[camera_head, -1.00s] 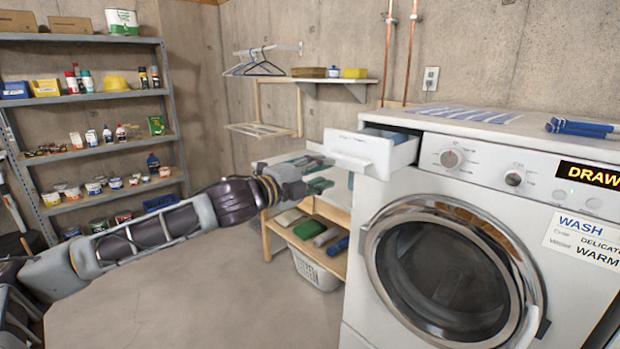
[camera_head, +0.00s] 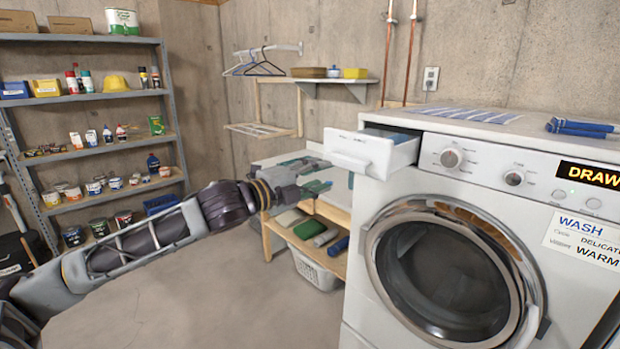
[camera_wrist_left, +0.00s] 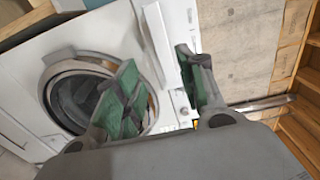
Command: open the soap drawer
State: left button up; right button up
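The soap drawer (camera_head: 360,152) is a white box-shaped drawer at the top left of the white washing machine (camera_head: 430,200). It stands pulled out from the machine, with a blue-grey inside showing. My left gripper (camera_head: 318,178) is in front of and a little below the drawer front, its fingers pointing toward it. In the left wrist view its two green-padded fingers (camera_wrist_left: 160,88) are spread apart with nothing between them. The drawer shows there as a white front (camera_wrist_left: 162,40) near the fingers. The gripper appears clear of the drawer. My right gripper is not in view.
The round washer door (camera_head: 445,275) is shut below the drawer. A wooden rack (camera_head: 310,235) with folded cloths and a white basket (camera_head: 317,270) stand behind my left gripper. A metal shelf (camera_head: 95,120) with several jars stands at the left. The floor between is clear.

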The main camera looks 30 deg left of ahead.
pick_arm(q)
jog(key=shift+s+a, duration=0.45)
jog(key=shift+s, duration=0.05)
dwell(0.7)
